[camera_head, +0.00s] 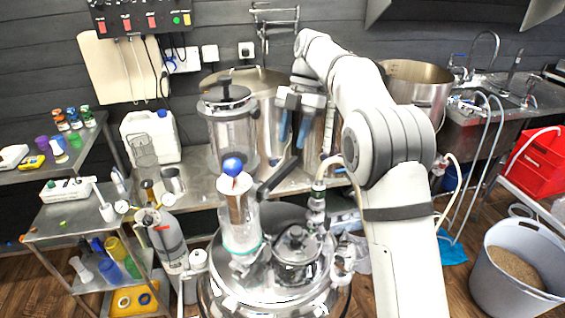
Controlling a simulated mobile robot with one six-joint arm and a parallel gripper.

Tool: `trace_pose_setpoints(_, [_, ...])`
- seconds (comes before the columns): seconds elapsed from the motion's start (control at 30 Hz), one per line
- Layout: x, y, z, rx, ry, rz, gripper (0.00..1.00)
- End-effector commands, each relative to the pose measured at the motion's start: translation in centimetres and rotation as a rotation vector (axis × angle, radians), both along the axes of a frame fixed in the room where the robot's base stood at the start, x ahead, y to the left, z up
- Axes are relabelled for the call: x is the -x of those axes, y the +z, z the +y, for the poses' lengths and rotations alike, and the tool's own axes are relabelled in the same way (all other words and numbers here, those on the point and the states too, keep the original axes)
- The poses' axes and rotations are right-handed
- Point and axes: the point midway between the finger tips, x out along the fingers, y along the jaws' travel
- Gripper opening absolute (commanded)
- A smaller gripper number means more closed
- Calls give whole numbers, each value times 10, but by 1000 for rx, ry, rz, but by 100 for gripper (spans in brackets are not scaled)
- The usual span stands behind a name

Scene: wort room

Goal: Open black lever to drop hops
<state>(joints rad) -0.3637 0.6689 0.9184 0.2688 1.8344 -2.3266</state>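The black lever (279,177) is a dark bar slanting up to the right from the side of the hop dosing cylinder (240,218). This cylinder is clear and metal, has a blue ball on top (232,166), and stands on the lid of a steel vessel (270,292). My gripper (292,143) hangs down from the arm above the lever's far end. Its two blue-tipped fingers are apart, with nothing seen between them. The fingertips look close to the lever's upper end, but I cannot tell if they touch it. Hops inside the cylinder cannot be made out clearly.
A clear lidded container (230,132) stands behind the cylinder, near large steel pots (412,88). Valves and a clamp lid (297,246) crowd the vessel top. A gas bottle (166,240) stands left. A grain bucket (515,268) and red crate (540,162) are right.

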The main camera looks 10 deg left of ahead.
Motion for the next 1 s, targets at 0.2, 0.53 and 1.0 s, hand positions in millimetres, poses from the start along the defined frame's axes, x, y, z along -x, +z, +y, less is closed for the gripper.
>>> trace_pose_setpoints(0.2, [3, -13, 7, -15, 47, 4, 36])
trace_pose_setpoints(0.53, [20, -55, 13, -13, 45, 5, 36])
trace_pose_setpoints(1.0, [27, -74, 16, -14, 43, 1, 36])
